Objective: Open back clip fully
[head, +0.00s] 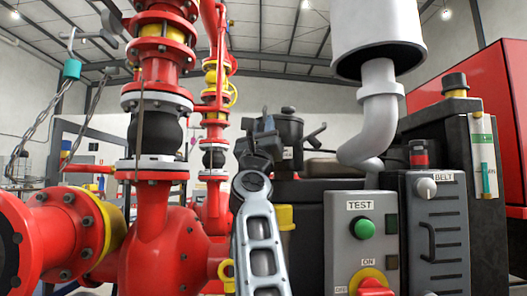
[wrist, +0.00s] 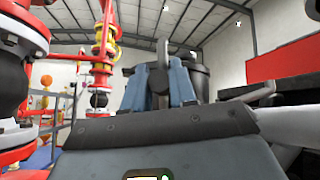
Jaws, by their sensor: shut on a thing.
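A black lidded canister (head: 288,128) stands behind the grey panels, and its dark side also shows in the wrist view (wrist: 197,78). My gripper (head: 266,128) is at the canister's left side. In the wrist view, the two blue-grey fingers of my gripper (wrist: 160,88) close around a dark upright piece (wrist: 160,80), which I take to be the back clip. The fingers hide most of it, and I cannot tell how far it is open. A dark lever (head: 315,133) sticks out on the canister's right side, away from my gripper.
A grey box with a green TEST button (head: 365,229) and a BELT panel (head: 437,235) stand at the front right. A bent exhaust pipe (head: 379,115) rises above them. Red pipes and a pump (head: 160,250) fill the left.

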